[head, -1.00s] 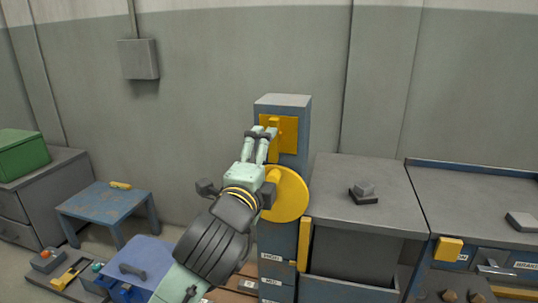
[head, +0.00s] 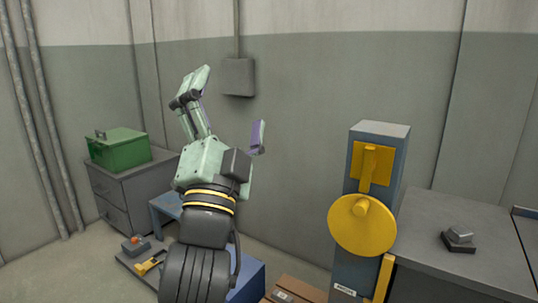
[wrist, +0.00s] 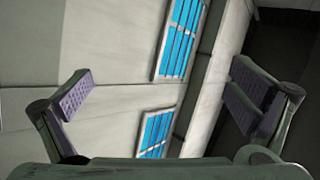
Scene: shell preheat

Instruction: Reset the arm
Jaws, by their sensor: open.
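My gripper (head: 230,105) is raised in the middle left of the head view, its fingers spread wide and pointing up, with nothing between them. In the wrist view my gripper (wrist: 165,95) shows both fingers far apart and empty, facing a pale wall with blue-paned windows (wrist: 155,132). It is apart from the blue-grey column (head: 375,135), which stands to its right with a yellow plate and lever (head: 372,163) and a round yellow disc (head: 362,225).
A green box (head: 120,150) sits on a grey drawer cabinet (head: 120,200) at the left. A grey box (head: 238,77) is on the wall behind my gripper. A grey bench (head: 425,255) with a small dark block (head: 459,240) stands at the right. A blue table is partly hidden by my arm.

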